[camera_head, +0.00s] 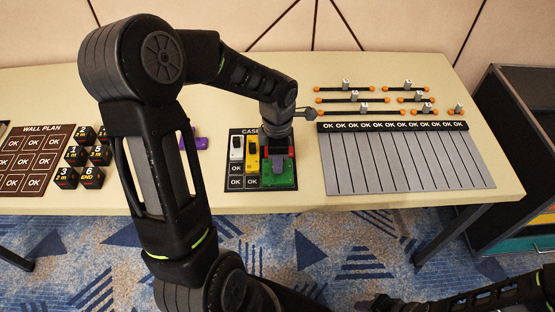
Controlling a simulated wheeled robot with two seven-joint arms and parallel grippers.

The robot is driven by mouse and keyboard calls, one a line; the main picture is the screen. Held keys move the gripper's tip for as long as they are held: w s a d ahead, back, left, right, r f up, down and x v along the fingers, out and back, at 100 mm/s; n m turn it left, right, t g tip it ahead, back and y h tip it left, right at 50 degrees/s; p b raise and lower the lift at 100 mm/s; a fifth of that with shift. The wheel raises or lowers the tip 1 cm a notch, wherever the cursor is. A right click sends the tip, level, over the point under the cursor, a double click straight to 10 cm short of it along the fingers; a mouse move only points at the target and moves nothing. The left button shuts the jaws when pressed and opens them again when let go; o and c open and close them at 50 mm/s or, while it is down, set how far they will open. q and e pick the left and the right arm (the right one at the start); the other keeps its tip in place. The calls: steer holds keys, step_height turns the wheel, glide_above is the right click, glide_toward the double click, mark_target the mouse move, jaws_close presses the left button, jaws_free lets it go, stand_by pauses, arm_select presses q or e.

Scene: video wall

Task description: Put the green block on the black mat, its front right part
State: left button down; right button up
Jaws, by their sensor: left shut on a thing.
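The black mat (233,168) lies near the table's front edge, with "CASE" lettering and white OK cells. The green block (282,182) is at the mat's front right part, below my left gripper (278,155). The left gripper points down and is shut on the green block; the grip is partly hidden, and I cannot tell whether the block touches the mat. A white block (236,149) and a yellow block (252,151) stand on the mat just left of it. My right arm shows at the bottom right; its gripper end (382,303) is dark and unclear.
A purple block (195,143) lies left of the mat, partly behind my left arm. Several black numbered cubes (92,177) and a brown wall plan board (36,160) are farther left. A grey striped board (410,160) lies to the right, with black bars behind it.

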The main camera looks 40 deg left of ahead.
arm_select(q)
steer(key=shift+f, duration=0.25)
steer(key=c, duration=1.3)
jaws_free()
steer(key=shift+r, duration=0.1)
steer(key=shift+c, duration=0.2)
step_height(320, 180, up, 12)
steer(key=shift+r, duration=0.2)
